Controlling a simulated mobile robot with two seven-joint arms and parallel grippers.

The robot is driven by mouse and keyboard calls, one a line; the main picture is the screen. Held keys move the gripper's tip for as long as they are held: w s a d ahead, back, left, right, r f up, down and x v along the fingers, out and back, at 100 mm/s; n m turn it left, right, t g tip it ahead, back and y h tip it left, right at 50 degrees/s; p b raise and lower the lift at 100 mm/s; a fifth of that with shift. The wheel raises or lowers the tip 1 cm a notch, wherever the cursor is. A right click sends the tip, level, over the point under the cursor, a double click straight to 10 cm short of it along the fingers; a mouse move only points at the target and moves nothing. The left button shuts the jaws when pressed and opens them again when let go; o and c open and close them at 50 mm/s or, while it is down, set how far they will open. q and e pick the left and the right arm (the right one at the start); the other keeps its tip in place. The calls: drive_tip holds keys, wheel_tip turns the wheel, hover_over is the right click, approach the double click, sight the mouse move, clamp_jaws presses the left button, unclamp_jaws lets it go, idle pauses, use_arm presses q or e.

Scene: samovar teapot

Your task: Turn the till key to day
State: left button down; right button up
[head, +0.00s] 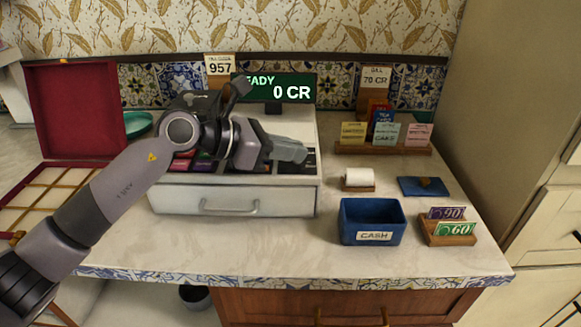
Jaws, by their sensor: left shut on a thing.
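The white till (297,196) stands on the counter with its drawer shut. Its green display (290,92) shows "0 CR", with the word before it partly covered by my arm. My left gripper (303,153) reaches over the till's keys from the left, its fingers shut at the right end of the keyboard. The till key is hidden at the fingers, so its position, day or otherwise, cannot be read. My right gripper is not in view.
A blue cash box (372,212), a paper roll (358,178), a blue pad (424,187) and a note holder (449,229) lie right of the till. A card rack (383,149) stands behind them. An open red-lidded box (72,105) is at left.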

use_arm(q)
drive_tip(key=m+g+b, duration=0.1)
drive_tip(key=m+g+h+b, duration=0.1)
drive_tip(key=shift+w+f+b, duration=0.2)
drive_tip(key=shift+b, duration=0.2)
drive_tip(key=shift+w+r+m+g+b, duration=0.1)
drive_tip(key=shift+r+m+g+b, duration=0.05)
drive_tip(key=shift+m+g+b, duration=0.95)
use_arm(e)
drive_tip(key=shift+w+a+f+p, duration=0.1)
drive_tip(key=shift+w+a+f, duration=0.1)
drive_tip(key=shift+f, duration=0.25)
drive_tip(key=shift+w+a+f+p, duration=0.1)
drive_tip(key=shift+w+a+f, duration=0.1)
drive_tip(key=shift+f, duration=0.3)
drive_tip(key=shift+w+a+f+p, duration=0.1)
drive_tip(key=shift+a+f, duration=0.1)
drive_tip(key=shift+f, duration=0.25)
use_arm(q)
drive_tip(key=shift+g, duration=0.5)
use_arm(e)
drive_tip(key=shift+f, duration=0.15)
use_arm(q)
drive_tip(key=c, duration=1.2)
unclamp_jaws()
drive_tip(key=shift+c, duration=0.2)
drive_tip(key=shift+a, duration=0.15)
